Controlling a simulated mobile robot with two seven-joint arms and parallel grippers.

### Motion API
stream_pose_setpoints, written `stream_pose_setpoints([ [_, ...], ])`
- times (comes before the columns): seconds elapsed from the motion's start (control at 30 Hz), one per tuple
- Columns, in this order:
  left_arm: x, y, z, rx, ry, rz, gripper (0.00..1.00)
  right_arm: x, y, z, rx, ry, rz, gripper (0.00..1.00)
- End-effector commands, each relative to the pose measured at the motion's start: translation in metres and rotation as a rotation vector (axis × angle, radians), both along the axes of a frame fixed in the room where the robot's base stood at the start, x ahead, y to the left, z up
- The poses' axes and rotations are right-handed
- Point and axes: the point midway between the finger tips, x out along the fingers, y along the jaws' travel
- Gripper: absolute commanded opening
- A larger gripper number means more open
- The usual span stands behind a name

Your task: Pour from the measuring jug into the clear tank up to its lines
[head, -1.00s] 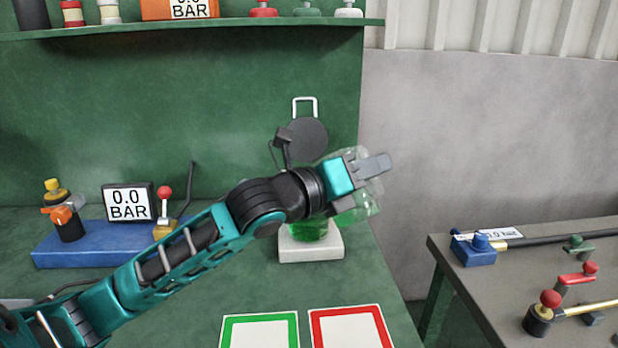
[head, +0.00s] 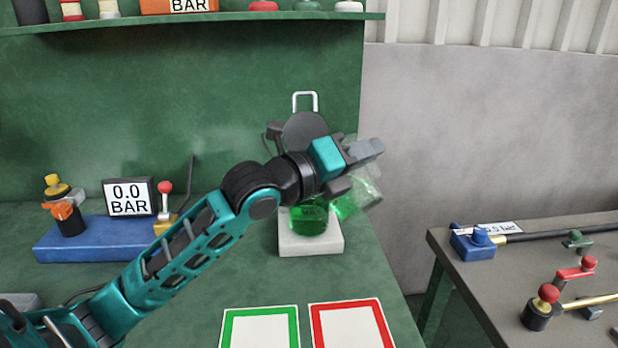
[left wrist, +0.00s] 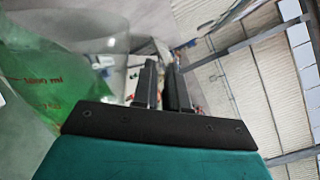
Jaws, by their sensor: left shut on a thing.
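My left gripper (head: 358,168) is shut on the clear measuring jug (head: 368,187), which is tilted with its lower left side towards the tank. Green liquid shows in the jug. The jug also fills the left of the left wrist view (left wrist: 35,85), with red volume marks and green liquid. The clear tank (head: 308,219) stands below and left of the gripper and holds green liquid. My wrist hides its upper part, and its lines cannot be made out. Whether the jug touches the tank's rim is unclear. My right gripper is not in view.
The tank stands on a white base (head: 310,246). Green-framed (head: 260,328) and red-framed (head: 350,325) cards lie in front. A blue gauge block (head: 90,240) stands left. A grey table with valves (head: 470,270) is at right, beyond a gap.

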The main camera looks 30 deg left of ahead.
Motion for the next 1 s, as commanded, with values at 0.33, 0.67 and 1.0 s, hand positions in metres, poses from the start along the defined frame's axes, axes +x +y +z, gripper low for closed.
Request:
stream_pose_setpoints([
  [0.33,0.0022,0.0051,0.0069,-0.049,0.017,0.001,0.00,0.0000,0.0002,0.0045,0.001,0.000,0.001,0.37],
  [0.67,0.0031,0.0070,0.0078,-0.059,0.023,0.002,0.00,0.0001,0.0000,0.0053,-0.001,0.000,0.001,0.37],
  [1.0,0.0036,0.0081,0.0091,-0.068,0.029,0.003,0.00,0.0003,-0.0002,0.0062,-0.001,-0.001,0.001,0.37],
])
